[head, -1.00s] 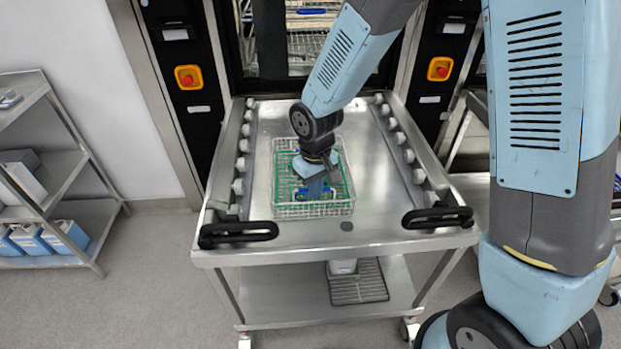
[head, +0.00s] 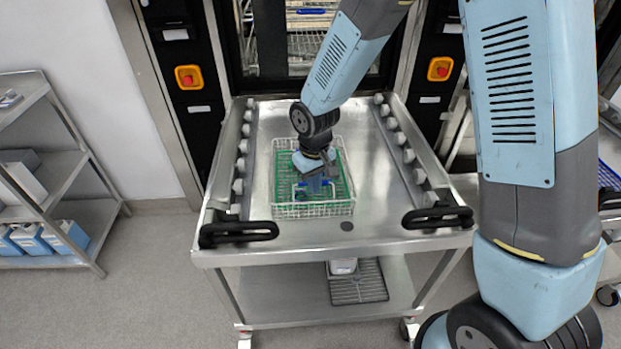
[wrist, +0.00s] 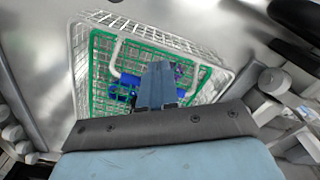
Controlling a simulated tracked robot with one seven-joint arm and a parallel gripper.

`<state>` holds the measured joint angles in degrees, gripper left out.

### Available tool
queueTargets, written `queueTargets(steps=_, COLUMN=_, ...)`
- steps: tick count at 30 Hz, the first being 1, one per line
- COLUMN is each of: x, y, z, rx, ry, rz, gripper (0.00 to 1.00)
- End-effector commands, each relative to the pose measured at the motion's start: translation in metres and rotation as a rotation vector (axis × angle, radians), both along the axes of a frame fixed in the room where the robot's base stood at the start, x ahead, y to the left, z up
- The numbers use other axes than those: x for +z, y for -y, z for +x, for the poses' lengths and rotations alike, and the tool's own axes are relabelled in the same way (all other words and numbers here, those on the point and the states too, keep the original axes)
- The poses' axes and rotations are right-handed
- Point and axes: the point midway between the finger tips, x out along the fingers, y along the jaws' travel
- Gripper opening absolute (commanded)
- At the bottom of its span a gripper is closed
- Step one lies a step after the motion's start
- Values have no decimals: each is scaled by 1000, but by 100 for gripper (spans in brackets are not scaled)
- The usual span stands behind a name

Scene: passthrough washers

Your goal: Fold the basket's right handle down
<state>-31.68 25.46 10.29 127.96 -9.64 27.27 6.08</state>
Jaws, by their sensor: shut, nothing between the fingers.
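The basket (head: 314,211) is a white wire basket with a green inner frame and blue parts inside. It sits on the steel trolley top. It also shows in the wrist view (wrist: 205,48). My gripper (head: 318,189) points down into the basket area, shut and empty. In the wrist view my gripper (wrist: 160,72) is over the blue parts (wrist: 122,90), partly hiding them. A pale handle bar (wrist: 116,62) curves beside it, over the green frame. My wrist hides much of the basket, so I cannot tell the right handle's pose or whether I touch it.
The trolley (head: 260,228) has rollers along both sides and two black handles (head: 238,232) (head: 437,217) at the front. A washer opening stands behind it. Shelves (head: 45,180) stand at the left. The steel top around the basket is mostly clear.

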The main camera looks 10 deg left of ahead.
Motion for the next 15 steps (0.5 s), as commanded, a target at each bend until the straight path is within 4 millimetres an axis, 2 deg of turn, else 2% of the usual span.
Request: queueTargets(steps=15, x=0, y=-7, z=33, rx=-1, ry=0, rz=0, gripper=0)
